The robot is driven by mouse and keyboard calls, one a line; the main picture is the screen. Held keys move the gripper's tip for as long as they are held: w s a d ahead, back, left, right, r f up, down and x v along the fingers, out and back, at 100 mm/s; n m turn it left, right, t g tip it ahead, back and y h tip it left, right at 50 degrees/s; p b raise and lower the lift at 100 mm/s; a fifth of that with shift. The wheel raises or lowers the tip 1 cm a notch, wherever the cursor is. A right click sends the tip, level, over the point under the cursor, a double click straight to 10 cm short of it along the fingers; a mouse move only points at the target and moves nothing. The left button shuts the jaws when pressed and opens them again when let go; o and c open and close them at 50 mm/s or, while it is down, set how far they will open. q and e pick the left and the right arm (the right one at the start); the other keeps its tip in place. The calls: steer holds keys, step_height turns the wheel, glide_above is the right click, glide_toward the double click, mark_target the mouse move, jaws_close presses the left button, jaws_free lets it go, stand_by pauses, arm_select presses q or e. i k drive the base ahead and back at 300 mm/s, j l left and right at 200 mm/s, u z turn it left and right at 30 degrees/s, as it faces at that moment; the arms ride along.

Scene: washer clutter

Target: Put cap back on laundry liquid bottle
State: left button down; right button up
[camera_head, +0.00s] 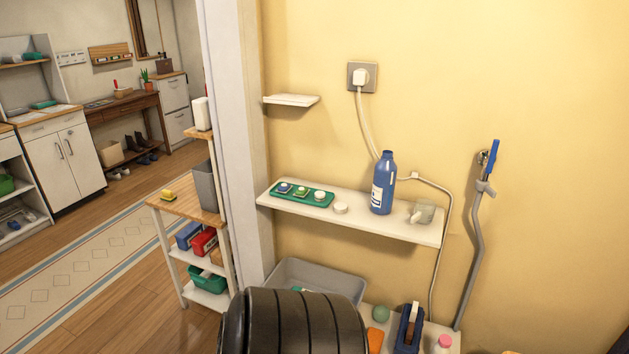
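The blue laundry liquid bottle (382,185) stands upright on the white wall shelf, with a white label on its front. Its narrow neck is at the top and no separate cap shows on it. A small round white piece (341,208), which looks like the cap, lies on the shelf left of the bottle and apart from it. Neither my left nor my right gripper is in view.
A hose (478,240) and cable run nearby. A grey basin (335,275) and tape dispenser (409,328) are below.

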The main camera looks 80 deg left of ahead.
mark_target(385, 170)
steer(key=u, duration=2.15)
